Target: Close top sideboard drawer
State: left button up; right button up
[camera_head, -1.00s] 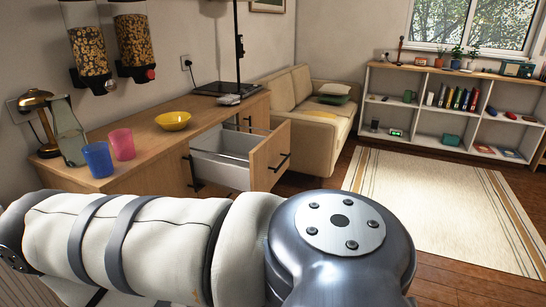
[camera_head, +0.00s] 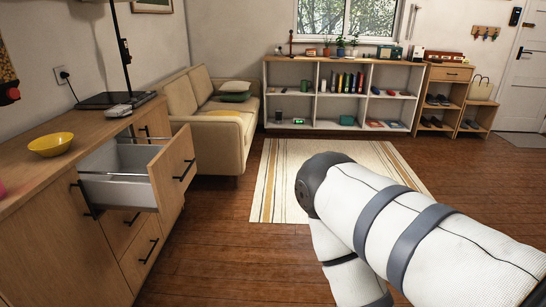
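The top sideboard drawer (camera_head: 173,171) is pulled well out of the wooden sideboard (camera_head: 55,240) at the left. Its wooden front has a dark bar handle (camera_head: 184,171), and its light grey box looks empty where I can see inside. Closed lower drawers (camera_head: 140,249) sit beneath it. One of my arms reaches in from the lower right, over the floor and apart from the drawer. Neither gripper is in view.
A yellow bowl (camera_head: 50,144) and a small device (camera_head: 118,111) are on the sideboard top. A beige sofa (camera_head: 215,125) stands beyond the drawer. A striped rug (camera_head: 270,195) and bare wooden floor (camera_head: 215,235) lie to the right of the sideboard.

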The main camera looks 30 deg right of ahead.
aim_at(155, 179)
jog(key=z, duration=0.25)
jog(key=i+j+z, duration=0.1)
jog(key=i+j, duration=0.2)
jog(key=i, duration=0.2)
jog(key=i+j, duration=0.35)
jog(key=i+l+z, duration=0.05)
jog(key=i, duration=0.05)
